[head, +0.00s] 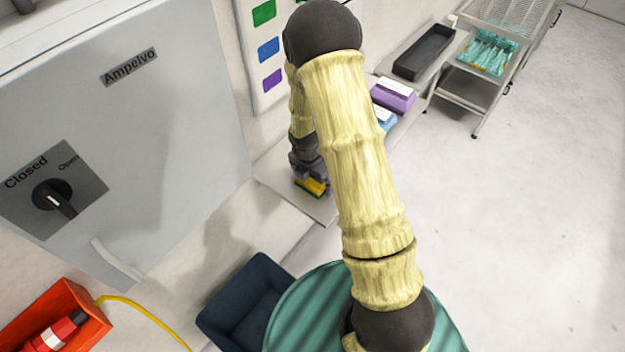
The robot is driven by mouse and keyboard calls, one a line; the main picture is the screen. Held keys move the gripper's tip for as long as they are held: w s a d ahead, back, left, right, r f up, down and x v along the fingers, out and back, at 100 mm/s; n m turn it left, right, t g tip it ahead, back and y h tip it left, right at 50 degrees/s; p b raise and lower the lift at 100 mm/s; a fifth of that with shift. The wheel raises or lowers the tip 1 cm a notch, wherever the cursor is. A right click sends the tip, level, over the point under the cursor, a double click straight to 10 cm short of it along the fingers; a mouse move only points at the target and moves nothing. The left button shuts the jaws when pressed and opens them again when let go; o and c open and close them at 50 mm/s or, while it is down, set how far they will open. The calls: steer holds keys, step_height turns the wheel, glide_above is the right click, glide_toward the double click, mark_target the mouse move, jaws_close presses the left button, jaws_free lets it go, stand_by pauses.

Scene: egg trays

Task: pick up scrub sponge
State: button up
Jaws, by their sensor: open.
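The scrub sponge (314,187), yellow with a green layer, is small in the head view near the end of a light shelf (322,211) along the wall. My gripper (310,176) is right above the sponge, pointing down, with its fingers at the sponge's level. It is open. A finger seems to be beside the sponge, but I cannot tell whether it touches. My pale yellow arm hides part of the shelf to the right of the sponge.
A purple box (394,97), a blue box (384,117) and a dark tray (424,52) stand farther along the shelf. A metal cart (468,86) is behind. A grey cabinet (130,130) is left, a dark blue bin (246,300) below. The right floor is clear.

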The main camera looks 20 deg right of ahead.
stand_by(0.5)
steer(key=c, duration=0.9)
step_height(320, 180, up, 10)
steer(key=shift+r+b, duration=0.1)
steer(key=shift+b, duration=0.3)
steer(key=o, duration=0.3)
steer(key=shift+c, duration=0.8)
